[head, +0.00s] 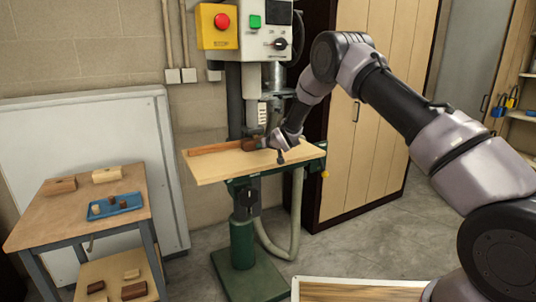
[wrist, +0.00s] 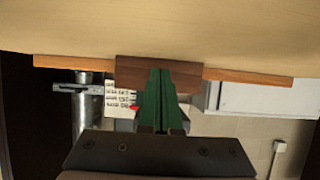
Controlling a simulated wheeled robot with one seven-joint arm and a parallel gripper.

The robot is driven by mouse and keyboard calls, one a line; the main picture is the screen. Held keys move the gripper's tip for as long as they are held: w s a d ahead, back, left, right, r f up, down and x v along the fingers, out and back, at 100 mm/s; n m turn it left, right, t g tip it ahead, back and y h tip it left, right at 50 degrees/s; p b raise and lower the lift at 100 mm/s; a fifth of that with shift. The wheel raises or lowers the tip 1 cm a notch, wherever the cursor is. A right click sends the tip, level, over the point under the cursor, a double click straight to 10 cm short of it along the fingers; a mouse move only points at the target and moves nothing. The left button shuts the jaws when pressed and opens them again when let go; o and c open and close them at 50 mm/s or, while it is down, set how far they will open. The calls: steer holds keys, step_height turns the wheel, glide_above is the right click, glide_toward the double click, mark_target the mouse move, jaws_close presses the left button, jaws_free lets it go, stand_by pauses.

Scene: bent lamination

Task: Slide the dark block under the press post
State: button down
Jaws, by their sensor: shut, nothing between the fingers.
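The dark block (wrist: 130,72) is brown wood and sits against the long orange-brown strip (wrist: 245,81) on the pale board in the wrist view. In the head view the dark block (head: 249,145) is small and partly hidden beside my gripper (head: 268,142). My gripper's green fingers (wrist: 160,74) are shut and empty; they overlap the block's middle in the wrist view, and I cannot tell whether they touch it. The press column rises behind the board, with a grey metal cylinder (head: 275,76) above. I cannot tell which part is the press post.
The press table's pale board (head: 225,168) is mostly clear in front. A control box with a red stop button (head: 222,21) hangs above. A side table (head: 60,222) at left holds wooden blocks and a blue tray (head: 115,206). A tall cabinet (head: 370,120) stands behind my arm.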

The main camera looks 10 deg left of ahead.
steer(key=shift+s+d+r, duration=0.15)
steer(key=shift+s+d, duration=0.7)
steer(key=shift+s, duration=0.4)
steer(key=shift+s+d+r, duration=0.2)
steer(key=shift+s+d, duration=0.65)
steer(key=shift+s, duration=0.45)
steer(key=shift+s+d+r, duration=0.15)
steer(key=shift+s+d, duration=0.7)
steer(key=shift+s, duration=0.4)
